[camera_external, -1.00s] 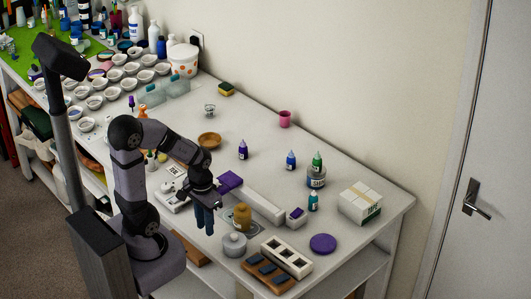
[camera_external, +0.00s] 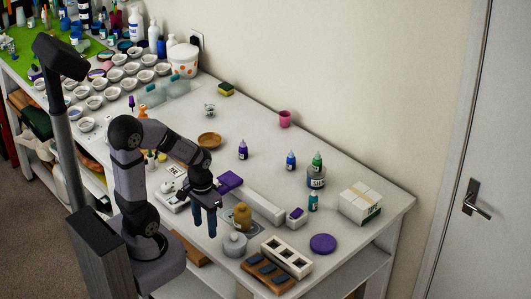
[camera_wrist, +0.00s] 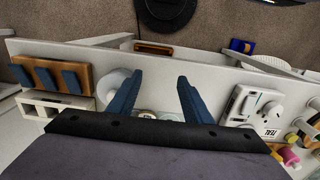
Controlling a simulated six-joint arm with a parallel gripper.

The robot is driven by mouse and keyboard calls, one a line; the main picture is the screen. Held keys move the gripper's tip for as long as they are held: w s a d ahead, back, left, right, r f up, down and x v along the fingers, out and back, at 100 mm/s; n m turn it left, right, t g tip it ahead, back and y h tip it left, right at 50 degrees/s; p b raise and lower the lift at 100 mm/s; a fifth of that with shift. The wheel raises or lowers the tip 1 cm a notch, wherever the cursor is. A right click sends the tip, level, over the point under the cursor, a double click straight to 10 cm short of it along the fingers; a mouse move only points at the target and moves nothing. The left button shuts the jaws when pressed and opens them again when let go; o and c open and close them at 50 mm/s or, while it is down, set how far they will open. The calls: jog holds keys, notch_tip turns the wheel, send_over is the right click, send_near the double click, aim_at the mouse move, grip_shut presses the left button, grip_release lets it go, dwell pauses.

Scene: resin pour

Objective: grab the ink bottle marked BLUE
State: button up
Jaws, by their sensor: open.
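A small bottle with blue ink and a dark cap (camera_external: 291,160) stands upright on the right half of the white table; its label is too small to read. A purple bottle (camera_external: 242,150) stands to its left. A green bottle (camera_external: 318,162) stands on or just behind a grey labelled jar (camera_external: 316,179). A teal bottle (camera_external: 313,202) stands nearer the front. My gripper (camera_external: 204,221) is open and empty, pointing down near the table's front edge, well away from the blue bottle. Its two blue fingers also show apart in the wrist view (camera_wrist: 160,78), where the blue bottle cannot be made out.
Near my gripper are an amber bottle (camera_external: 242,217), a grey round pot (camera_external: 234,244), a white scale (camera_external: 173,196) and a long white block (camera_external: 262,206). A wooden bowl (camera_external: 209,140), pink cup (camera_external: 285,118) and white box (camera_external: 360,202) stand farther off. Bare table lies around the blue bottle.

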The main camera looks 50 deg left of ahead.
notch_tip(320, 180, up, 4)
jog(key=n+t+y+b, duration=0.2)
jog(key=t+b, duration=0.6)
jog(key=t, duration=0.5)
send_over(289, 156)
jog(key=shift+s+d+r, duration=0.1)
jog(key=shift+r, duration=0.05)
notch_tip(289, 156, down, 7)
jog(key=shift+f, duration=0.55)
jog(key=shift+p+x, duration=0.9)
jog(key=shift+x, duration=1.7)
jog(key=shift+r, duration=0.1)
jog(key=c, duration=1.1)
